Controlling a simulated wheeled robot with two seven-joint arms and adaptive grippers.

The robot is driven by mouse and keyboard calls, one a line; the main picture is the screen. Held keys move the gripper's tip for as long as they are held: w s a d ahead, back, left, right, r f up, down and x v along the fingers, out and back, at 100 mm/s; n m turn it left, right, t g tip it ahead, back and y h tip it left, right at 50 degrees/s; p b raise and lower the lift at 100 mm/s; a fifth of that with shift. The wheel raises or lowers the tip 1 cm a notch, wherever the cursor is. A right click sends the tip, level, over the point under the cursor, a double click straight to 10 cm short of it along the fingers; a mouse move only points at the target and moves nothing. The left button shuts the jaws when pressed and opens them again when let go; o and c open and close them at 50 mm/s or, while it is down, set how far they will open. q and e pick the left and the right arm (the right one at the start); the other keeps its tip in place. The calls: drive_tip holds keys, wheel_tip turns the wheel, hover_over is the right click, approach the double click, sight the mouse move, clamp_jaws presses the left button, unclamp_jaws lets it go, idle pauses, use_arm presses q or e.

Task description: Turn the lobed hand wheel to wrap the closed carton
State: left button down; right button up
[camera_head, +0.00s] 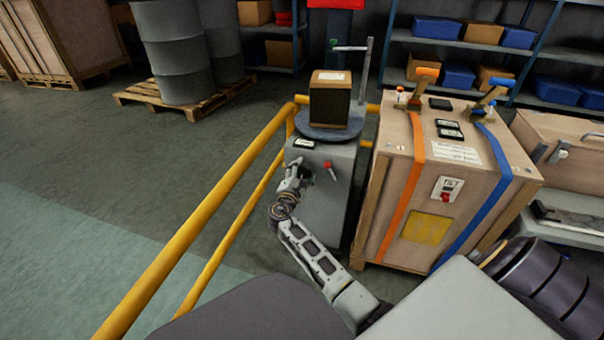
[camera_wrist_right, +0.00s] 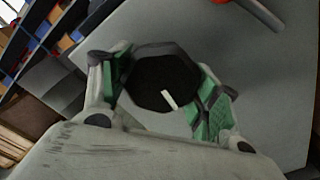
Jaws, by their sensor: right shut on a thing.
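The closed brown carton (camera_head: 330,100) stands on a dark round turntable (camera_head: 314,131) on top of a grey machine cabinet (camera_head: 334,205). In the right wrist view the dark lobed hand wheel (camera_wrist_right: 160,79), with a short white mark on it, sits on the grey cabinet face (camera_wrist_right: 270,85). My right gripper (camera_head: 299,172) is at the cabinet front. In its wrist view the green-padded fingers (camera_wrist_right: 163,88) are shut on the hand wheel, one on each side. In the head view the gripper largely hides the wheel. My left gripper is out of view.
A red-knobbed lever (camera_head: 328,166) is on the cabinet front, right of the gripper; it also shows in the wrist view (camera_wrist_right: 262,14). A yellow rail (camera_head: 215,200) runs on the left. A large strapped crate (camera_head: 395,190) stands close on the right.

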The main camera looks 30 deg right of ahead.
drive_tip(key=shift+m, duration=1.3)
drive_tip(key=o, duration=1)
drive_tip(key=shift+a, duration=0.1)
drive_tip(key=shift+v, duration=5.9)
drive_tip(key=shift+s, duration=0.1)
